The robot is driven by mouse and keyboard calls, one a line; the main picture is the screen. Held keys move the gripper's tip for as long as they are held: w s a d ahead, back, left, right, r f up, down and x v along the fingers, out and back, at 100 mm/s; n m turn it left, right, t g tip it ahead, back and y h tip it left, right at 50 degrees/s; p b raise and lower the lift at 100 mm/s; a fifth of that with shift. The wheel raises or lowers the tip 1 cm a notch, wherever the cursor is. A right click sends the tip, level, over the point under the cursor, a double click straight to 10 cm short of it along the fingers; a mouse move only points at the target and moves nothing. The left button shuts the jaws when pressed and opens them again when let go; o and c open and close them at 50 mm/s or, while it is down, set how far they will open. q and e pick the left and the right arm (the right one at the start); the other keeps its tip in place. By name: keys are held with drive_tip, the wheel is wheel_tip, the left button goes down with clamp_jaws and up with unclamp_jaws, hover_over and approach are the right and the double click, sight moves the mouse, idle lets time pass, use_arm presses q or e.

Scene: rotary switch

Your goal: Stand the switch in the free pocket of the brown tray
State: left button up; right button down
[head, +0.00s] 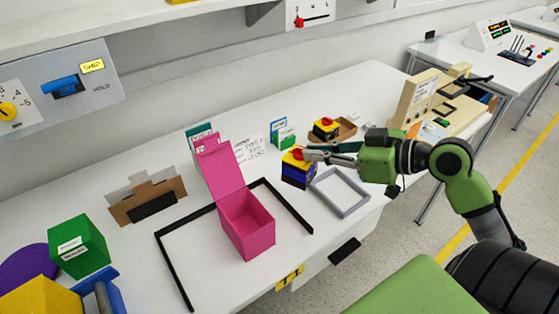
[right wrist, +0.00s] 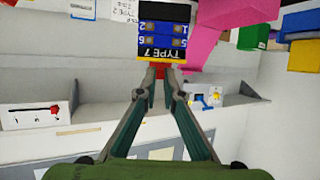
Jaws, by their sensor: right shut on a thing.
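The switch (head: 298,172) is a blue and dark block with a yellow top and a red knob. My right gripper (head: 304,154) is shut on its red knob from the right, and the switch looks upright. In the right wrist view the switch (right wrist: 163,30) shows a "TYPE 7" label, with the knob between the fingertips (right wrist: 162,74). I cannot tell whether its base touches the table. The brown tray (head: 349,130) lies behind it, partly hidden by my arm. A similar switch (head: 326,128) with a red knob stands at its left part. Its free pocket is not clearly visible. My left gripper is out of view.
A grey frame (head: 345,209) lies just right of the held switch. An open pink box (head: 247,225) and black edging (head: 290,212) are to the left. Small green and blue cards (head: 280,130) stand behind. A beige rack (head: 415,98) stands at the right.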

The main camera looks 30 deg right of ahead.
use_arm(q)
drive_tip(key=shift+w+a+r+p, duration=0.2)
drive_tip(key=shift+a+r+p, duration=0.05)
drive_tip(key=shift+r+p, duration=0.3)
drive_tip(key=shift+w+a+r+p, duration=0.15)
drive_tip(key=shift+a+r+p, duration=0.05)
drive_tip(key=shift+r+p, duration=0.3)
use_arm(e)
drive_tip(key=w+d+f, duration=0.2)
drive_tip(key=w+f, duration=0.9)
drive_tip(key=f, duration=0.1)
drive_tip(key=shift+w, duration=0.4)
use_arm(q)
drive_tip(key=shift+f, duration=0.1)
use_arm(e)
drive_tip(key=shift+f, duration=0.1)
drive_tip(key=c, duration=2.6)
unclamp_jaws()
drive_tip(key=shift+f+b, duration=0.1)
drive_tip(key=shift+b, duration=0.2)
drive_tip(key=o, duration=0.4)
